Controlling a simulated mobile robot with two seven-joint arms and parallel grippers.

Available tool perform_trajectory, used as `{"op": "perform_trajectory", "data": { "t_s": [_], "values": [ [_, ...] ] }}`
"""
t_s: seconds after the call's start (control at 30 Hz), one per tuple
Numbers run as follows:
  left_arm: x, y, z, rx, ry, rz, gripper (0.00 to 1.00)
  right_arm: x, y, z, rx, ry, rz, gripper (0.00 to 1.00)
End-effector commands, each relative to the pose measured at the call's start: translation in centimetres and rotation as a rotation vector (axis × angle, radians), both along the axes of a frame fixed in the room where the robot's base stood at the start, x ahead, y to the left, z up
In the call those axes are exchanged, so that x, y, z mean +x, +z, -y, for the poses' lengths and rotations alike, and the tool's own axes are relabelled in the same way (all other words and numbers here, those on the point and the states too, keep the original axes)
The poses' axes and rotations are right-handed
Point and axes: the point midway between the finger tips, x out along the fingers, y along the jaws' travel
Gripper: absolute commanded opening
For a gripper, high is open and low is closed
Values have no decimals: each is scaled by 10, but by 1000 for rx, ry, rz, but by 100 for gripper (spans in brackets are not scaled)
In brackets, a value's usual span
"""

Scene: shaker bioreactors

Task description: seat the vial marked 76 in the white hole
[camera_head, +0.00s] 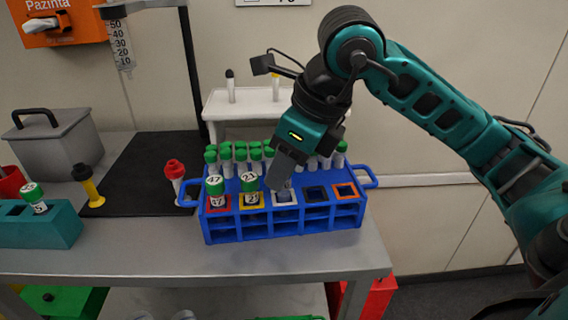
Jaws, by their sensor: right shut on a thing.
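My right gripper (279,180) points down over the blue rack (290,227) and is shut on a vial (286,189), at the white-rimmed hole (285,203). The fingers hide most of this vial, so I cannot read its number or tell how deep it sits. A green-capped vial marked 47 (215,190) stands in the red-rimmed hole. A green-capped vial marked 21 (250,187) stands in the yellow-rimmed hole. The dark-blue-rimmed hole (316,193) and orange-rimmed hole (346,191) to the right look empty. My left gripper is out of view.
Several green-capped vials (226,157) stand behind the front row. A teal rack (58,230) with one green-capped vial (34,195) is at the left. A red-capped tube (175,173), a yellow tool (88,186) and a grey box (55,143) stand nearby. The black mat (140,195) has free room.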

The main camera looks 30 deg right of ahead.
Motion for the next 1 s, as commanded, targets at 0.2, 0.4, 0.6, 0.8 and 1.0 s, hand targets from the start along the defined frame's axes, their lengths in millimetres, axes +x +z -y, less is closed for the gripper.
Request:
{"op": "perform_trajectory", "data": {
  "t_s": [0.2,0.4,0.6,0.8,1.0],
  "values": [
    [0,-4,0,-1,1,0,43,0,-4,0,0,0,0,0],
    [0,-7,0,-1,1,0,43,0,-7,0,0,0,0,0],
    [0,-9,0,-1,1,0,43,0,-8,0,0,0,0,0],
    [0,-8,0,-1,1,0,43,0,-8,0,0,0,0,0],
    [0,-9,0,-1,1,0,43,0,-9,0,0,0,0,0]
  ]
}}
